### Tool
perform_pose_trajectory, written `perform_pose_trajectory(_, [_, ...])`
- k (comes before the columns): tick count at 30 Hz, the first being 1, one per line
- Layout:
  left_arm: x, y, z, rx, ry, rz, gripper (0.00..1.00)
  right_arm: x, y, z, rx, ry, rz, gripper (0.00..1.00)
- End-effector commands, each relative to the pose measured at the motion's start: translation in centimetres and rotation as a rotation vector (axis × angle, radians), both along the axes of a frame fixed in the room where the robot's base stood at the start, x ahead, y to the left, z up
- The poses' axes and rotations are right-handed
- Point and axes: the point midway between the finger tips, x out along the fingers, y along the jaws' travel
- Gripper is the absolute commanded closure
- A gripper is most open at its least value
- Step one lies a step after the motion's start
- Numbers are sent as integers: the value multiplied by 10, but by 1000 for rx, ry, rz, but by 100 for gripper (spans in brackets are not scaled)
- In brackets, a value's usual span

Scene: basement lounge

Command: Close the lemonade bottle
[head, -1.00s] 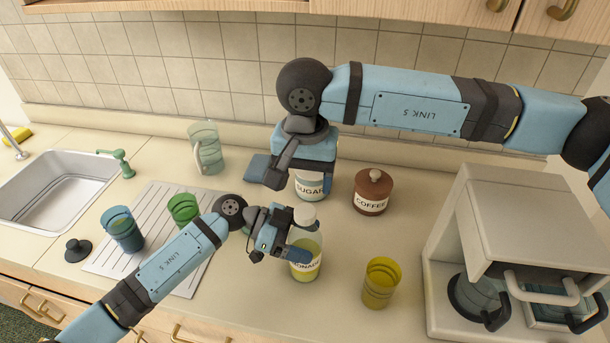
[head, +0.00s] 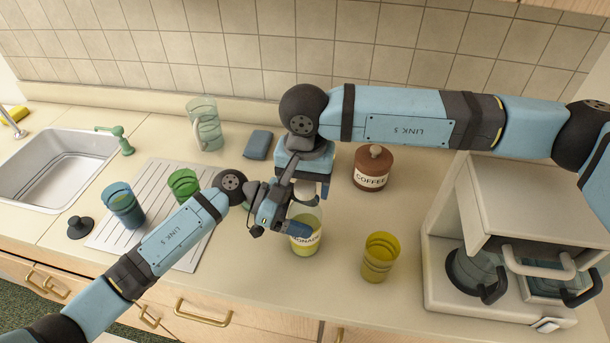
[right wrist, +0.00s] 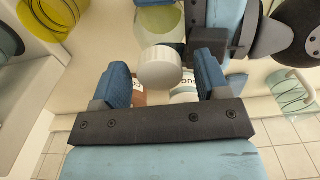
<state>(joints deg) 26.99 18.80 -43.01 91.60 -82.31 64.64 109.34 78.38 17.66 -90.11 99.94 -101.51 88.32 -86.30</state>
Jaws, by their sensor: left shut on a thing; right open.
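The lemonade bottle (head: 306,246) stands upright on the counter, clear with yellow liquid and a dark-lettered label. My left gripper (head: 297,224) is shut on its upper body. My right gripper (head: 306,187) is open above the bottle's top and hides much of it in the head view. In the right wrist view, a round white cap (right wrist: 158,67) shows just beyond and between my open right fingertips (right wrist: 167,80), not gripped. The bottle (right wrist: 163,28) shows behind it. I cannot tell whether the cap sits fully on the neck.
A brown coffee jar (head: 371,168) stands to the right behind the bottle, a yellow glass (head: 379,257) to the right in front. The coffee machine (head: 520,205) is farther right. A green glass (head: 184,185) and blue glass (head: 124,206) stand left, near the sink (head: 55,165).

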Motion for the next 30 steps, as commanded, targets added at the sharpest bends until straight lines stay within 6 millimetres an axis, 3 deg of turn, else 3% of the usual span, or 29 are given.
perform_pose_trajectory(5, [0, 0, 0, 0, 0, 0, 92, 0, 0, 0, 0, 0, 0, 31])
perform_pose_trajectory(9, [0, 0, 0, 0, 0, 0, 92, 0, 0, 0, 0, 0, 0, 64])
perform_pose_trajectory(12, [0, 0, 0, 0, 0, 0, 92, 0, 0, 0, 0, 0, 0, 82])
perform_pose_trajectory(23, [0, 0, 0, 0, 0, 0, 92, 0, 0, 0, 0, 0, -64, 84])
perform_pose_trajectory(30, [0, 0, 0, 0, 0, 0, 92, 0, 0, 0, 1, 0, -541, 85])
